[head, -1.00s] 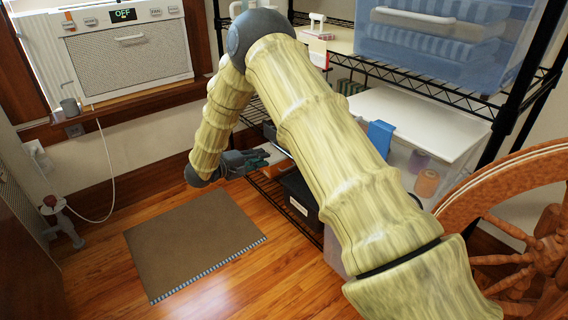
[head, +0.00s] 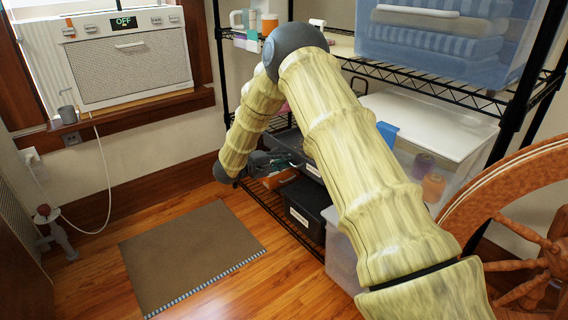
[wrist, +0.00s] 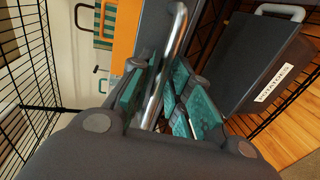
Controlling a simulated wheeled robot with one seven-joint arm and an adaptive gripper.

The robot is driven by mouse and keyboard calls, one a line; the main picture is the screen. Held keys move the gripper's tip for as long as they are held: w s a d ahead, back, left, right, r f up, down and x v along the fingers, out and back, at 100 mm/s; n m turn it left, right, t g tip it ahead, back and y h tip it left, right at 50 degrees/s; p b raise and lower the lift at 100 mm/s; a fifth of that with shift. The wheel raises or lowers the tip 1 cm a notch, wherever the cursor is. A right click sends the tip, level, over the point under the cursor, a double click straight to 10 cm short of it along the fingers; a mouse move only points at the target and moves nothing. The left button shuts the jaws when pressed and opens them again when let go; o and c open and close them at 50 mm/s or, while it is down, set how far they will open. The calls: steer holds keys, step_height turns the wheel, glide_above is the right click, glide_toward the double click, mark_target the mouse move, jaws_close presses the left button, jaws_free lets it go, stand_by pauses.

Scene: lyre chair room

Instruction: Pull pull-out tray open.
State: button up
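The pull-out tray (head: 285,139) is a dark grey tray on the middle level of the black wire rack, with a pale label on its front. My arm hides part of it in the head view. My gripper (head: 291,160) is at its front, at the tray's level. In the wrist view a shiny metal bar handle (wrist: 179,25) runs between the teal-padded fingers of my gripper (wrist: 162,75). The fingers lie on both sides of the bar, close to it. I cannot tell whether both pads touch it.
A black labelled bin (head: 305,208) stands below on the rack; it also shows in the wrist view (wrist: 255,65). A clear lidded bin (head: 345,255) is beside it. A brown mat (head: 190,255) lies on open floor in front. A wooden wheel (head: 480,200) stands at the right.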

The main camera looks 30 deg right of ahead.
steer(key=shift+d, duration=0.25)
jaws_close()
steer(key=shift+a, duration=0.15)
